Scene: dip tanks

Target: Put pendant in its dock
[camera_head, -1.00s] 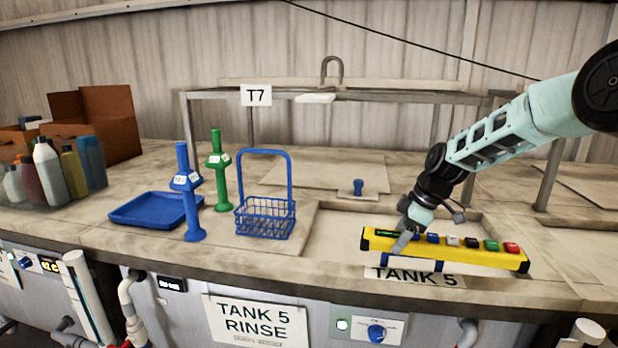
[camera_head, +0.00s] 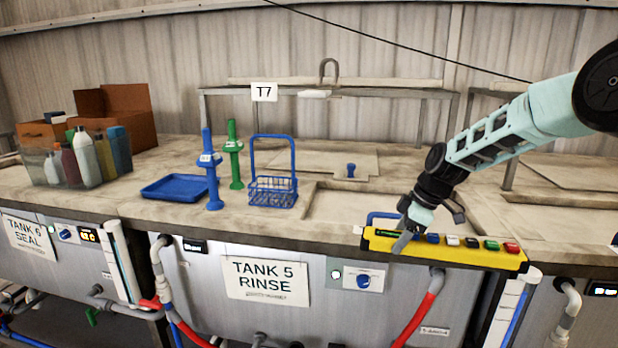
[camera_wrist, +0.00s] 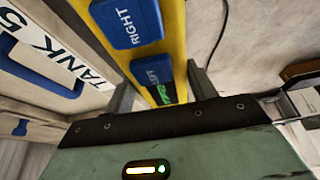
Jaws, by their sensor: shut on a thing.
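The pendant (camera_head: 448,251) is a long yellow bar with a row of coloured buttons. My gripper (camera_head: 403,240) is shut on it near its left end and holds it roughly level over the counter's front edge. In the wrist view the pendant (camera_wrist: 183,50) runs between the two fingers (camera_wrist: 165,92), with blue buttons, one marked RIGHT, facing the camera. A blue bracket-like piece (camera_head: 377,215) shows behind the pendant's left end. It also shows beside the TANK 5 label in the wrist view (camera_wrist: 45,70). I cannot tell for sure whether it is the dock.
A blue basket (camera_head: 272,193), blue (camera_head: 212,180) and green (camera_head: 235,160) posts and a blue tray (camera_head: 177,188) stand left on the counter. Bottles (camera_head: 85,157) and a cardboard box (camera_head: 120,112) are farther left. Pipes (camera_head: 425,305) run below the counter front.

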